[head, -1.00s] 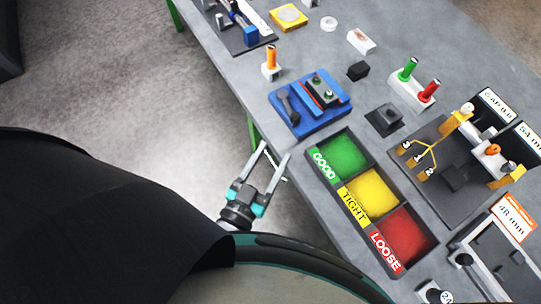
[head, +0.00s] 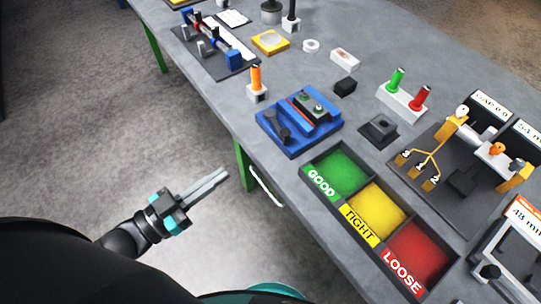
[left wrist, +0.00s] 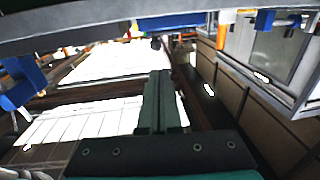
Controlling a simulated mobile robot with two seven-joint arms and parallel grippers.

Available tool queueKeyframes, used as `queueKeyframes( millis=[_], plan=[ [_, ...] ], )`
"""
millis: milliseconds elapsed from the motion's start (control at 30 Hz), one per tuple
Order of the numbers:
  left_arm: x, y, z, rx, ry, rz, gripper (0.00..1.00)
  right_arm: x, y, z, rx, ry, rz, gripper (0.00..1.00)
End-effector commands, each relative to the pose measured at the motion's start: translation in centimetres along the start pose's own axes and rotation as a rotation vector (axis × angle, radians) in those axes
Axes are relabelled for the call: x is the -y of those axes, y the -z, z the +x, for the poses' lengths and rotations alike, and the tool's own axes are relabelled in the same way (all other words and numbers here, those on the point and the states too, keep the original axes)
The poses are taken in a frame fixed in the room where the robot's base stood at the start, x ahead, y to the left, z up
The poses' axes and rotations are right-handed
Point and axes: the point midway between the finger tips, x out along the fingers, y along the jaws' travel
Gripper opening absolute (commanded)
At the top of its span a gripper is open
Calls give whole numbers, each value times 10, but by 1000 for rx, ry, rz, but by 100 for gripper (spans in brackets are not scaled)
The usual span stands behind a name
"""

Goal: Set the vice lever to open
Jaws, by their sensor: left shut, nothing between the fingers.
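The blue vice (head: 297,145) sits near the table's left edge in the head view. Its dark lever (head: 279,125) lies along the left side of the vice base, beside the jaws. Small green-topped parts show at the vice jaws. My left gripper (head: 225,174) is shut and empty, with its fingers together. It is off the table edge, left of and nearer than the vice, apart from the lever. The shut fingers also show in the left wrist view (left wrist: 160,98). I cannot make out the lever in the wrist view. My right gripper is not in view.
A three-part tray with a GOOD bin (head: 339,173), a TIGHT bin (head: 378,208) and a LOOSE bin (head: 419,250) is right of the vice. A black block (head: 345,86) lies nearby. Floor is free left of the table.

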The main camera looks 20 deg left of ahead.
Motion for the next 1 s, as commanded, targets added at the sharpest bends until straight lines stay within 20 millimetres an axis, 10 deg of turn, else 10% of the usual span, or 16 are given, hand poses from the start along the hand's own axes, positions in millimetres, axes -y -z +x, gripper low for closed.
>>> queueKeyframes(
  millis=[333, 1000],
  plan=[
    [3, 3, 12, 10, -58, -8, 0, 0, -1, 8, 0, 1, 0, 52],
    [-3, 1, 115, 10, -56, -8, 0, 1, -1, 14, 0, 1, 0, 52]
  ],
)
